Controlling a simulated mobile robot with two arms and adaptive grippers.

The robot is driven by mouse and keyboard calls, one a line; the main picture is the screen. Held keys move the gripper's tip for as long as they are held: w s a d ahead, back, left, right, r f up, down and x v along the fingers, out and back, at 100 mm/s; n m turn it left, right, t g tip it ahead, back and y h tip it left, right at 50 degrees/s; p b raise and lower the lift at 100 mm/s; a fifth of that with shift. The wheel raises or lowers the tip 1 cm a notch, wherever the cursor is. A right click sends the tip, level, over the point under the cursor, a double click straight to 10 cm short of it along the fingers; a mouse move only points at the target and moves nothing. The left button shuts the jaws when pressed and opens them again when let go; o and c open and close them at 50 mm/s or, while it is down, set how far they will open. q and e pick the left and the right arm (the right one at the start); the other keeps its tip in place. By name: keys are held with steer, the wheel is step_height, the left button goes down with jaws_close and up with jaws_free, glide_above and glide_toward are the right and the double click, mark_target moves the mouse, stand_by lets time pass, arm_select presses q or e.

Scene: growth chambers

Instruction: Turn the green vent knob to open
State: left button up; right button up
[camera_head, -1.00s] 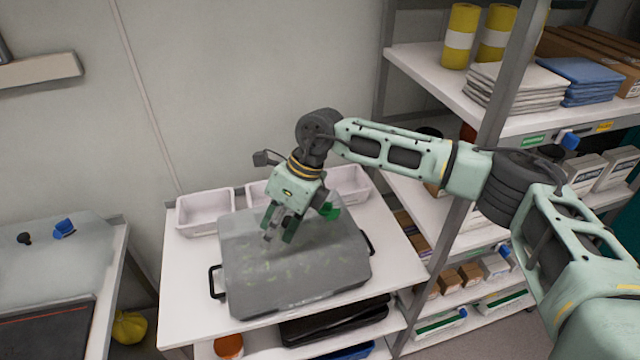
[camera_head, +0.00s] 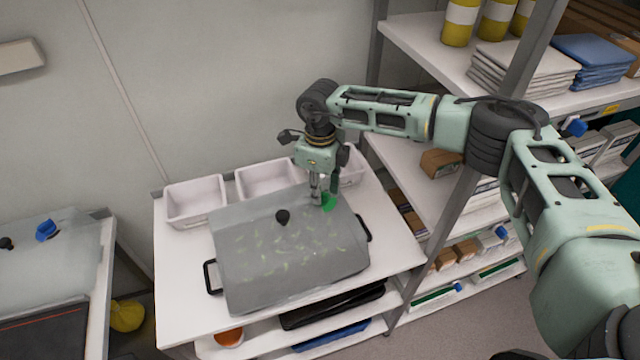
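The green vent knob (camera_head: 328,203) sits near the far right corner of a grey translucent lid on a tray-like growth chamber (camera_head: 285,277). A black knob (camera_head: 282,216) stands on the same lid, to the left of the green one. My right gripper (camera_head: 322,198) points down at the green knob, its fingers at or beside it. Its fingers partly cover the knob, and I cannot tell whether they touch or grip it. My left gripper is out of view.
The chamber has black side handles (camera_head: 210,277) and stands on a white table (camera_head: 180,315). White bins (camera_head: 196,200) line the table's back edge. A metal shelf with boxes and folded cloths (camera_head: 520,72) stands at the right. Another chamber (camera_head: 50,260) is at the left.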

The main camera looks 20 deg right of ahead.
steer(key=shift+s, duration=0.1)
jaws_close()
stand_by(0.3)
